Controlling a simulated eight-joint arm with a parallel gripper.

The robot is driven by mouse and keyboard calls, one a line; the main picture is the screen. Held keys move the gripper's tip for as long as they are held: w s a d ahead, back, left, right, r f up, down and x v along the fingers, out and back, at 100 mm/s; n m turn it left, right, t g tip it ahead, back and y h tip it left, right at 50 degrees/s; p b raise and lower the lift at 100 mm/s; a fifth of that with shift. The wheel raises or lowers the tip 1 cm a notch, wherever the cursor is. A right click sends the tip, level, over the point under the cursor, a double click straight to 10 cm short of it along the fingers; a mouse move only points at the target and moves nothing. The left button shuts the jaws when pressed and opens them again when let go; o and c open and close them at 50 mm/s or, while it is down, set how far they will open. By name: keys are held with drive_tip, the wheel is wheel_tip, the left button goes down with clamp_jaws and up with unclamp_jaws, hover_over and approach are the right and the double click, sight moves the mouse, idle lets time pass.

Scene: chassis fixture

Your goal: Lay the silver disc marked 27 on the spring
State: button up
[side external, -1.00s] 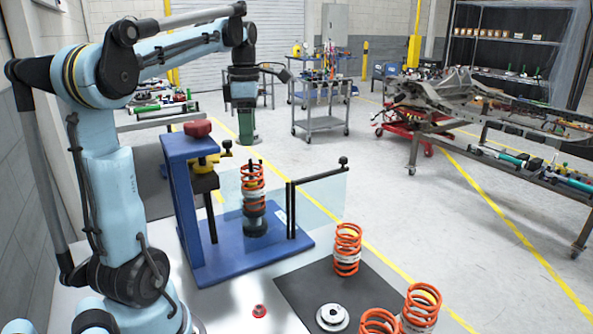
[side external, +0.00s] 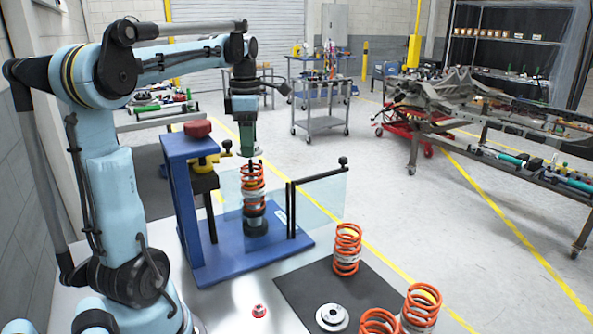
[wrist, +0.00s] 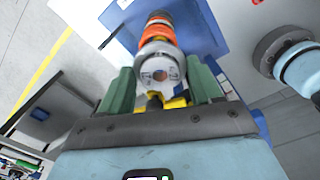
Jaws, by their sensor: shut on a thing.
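The orange spring (side external: 253,180) stands upright around a damper on the blue press base. My gripper (side external: 248,152) is directly above its top, pointing down, with green fingers. In the wrist view, my gripper (wrist: 160,88) is shut on a silver disc (wrist: 160,70) between the two fingers, and the spring (wrist: 158,32) shows behind it. The number on the disc is too small to read. In the side view the disc is hard to make out at the fingertips, and I cannot tell whether it touches the spring or rod.
The blue press frame (side external: 190,205) with a red knob stands close left of the spring. A clear guard (side external: 322,200) stands to the right. A black mat (side external: 300,290) holds loose orange springs (side external: 347,250) and another silver part (side external: 331,317). A small red piece (side external: 259,311) lies on the table.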

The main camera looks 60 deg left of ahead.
drive_tip(key=shift+f, duration=0.15)
drive_tip(key=shift+f, duration=1.05)
drive_tip(key=shift+f, duration=0.15)
drive_tip(key=shift+f, duration=0.35)
drive_tip(key=shift+f, duration=0.15)
idle(0.5)
drive_tip(key=o, duration=1.2)
